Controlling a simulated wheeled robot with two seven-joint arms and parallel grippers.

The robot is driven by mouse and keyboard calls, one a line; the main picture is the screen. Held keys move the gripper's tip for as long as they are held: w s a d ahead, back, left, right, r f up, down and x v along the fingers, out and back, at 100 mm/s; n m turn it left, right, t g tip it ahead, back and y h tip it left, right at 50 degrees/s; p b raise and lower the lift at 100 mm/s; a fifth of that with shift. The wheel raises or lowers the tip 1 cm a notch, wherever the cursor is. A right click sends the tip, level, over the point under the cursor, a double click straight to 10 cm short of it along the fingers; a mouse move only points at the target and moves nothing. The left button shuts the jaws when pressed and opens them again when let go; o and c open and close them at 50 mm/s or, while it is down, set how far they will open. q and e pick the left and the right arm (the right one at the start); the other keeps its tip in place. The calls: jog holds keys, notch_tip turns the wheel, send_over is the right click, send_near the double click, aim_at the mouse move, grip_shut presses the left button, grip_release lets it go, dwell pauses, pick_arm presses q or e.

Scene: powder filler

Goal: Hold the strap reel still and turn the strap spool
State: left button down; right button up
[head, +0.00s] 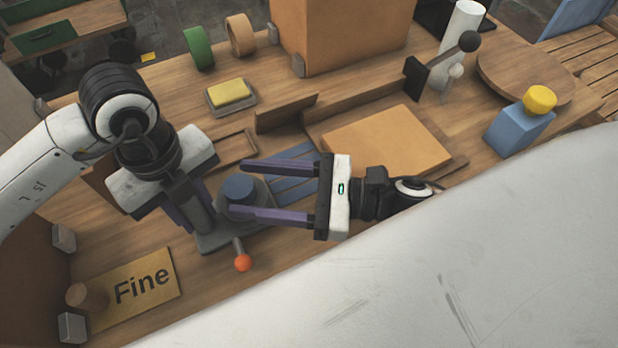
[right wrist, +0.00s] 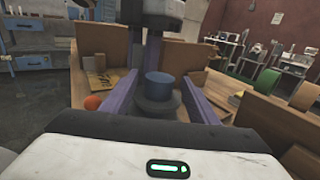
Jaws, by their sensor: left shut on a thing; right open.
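The strap reel is a grey base (head: 217,238) with a crank ending in an orange ball (head: 243,263). The strap spool, with a round blue top (head: 238,187), stands on it; it also shows in the right wrist view (right wrist: 159,84). My left gripper (head: 190,216) points down at the left side of the reel and is shut on it; its fingertips are partly hidden. My right gripper (head: 236,190) is open, with one purple finger on each side of the spool's blue top. In the right wrist view the blue top sits between the fingers, with visible gaps.
Blue slats (head: 293,172) lie right of the reel under my right fingers. A "Fine" plate (head: 137,287) lies at front left. Behind stand a yellow block in a tray (head: 230,93), tape rolls (head: 240,35), a large box (head: 340,35) and a blue bottle (head: 518,132).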

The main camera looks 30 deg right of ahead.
jog(key=v, duration=0.9)
jog(key=shift+s+d, duration=0.15)
jog(key=w+n+g+y, duration=0.1)
jog(key=w+g, duration=0.1)
jog(key=g, duration=0.1)
jog(key=w+n+g+y, duration=0.1)
jog(key=w+n+g, duration=0.1)
jog(key=w+g, duration=0.1)
jog(key=w+n+g+y, duration=0.1)
jog(key=w+n+g, duration=0.1)
jog(key=w+g, duration=0.1)
jog(key=shift+d+r, duration=0.4)
jog(key=shift+s+d+f+n+g, duration=0.25)
jog(key=shift+d+n+g, duration=0.25)
jog(key=shift+n+g, duration=0.3)
jog(key=shift+s+a+n, duration=0.15)
jog(key=shift+a+n, duration=0.25)
jog(key=shift+a, duration=0.05)
jog(key=a, duration=1.1)
jog(key=shift+s, duration=0.3)
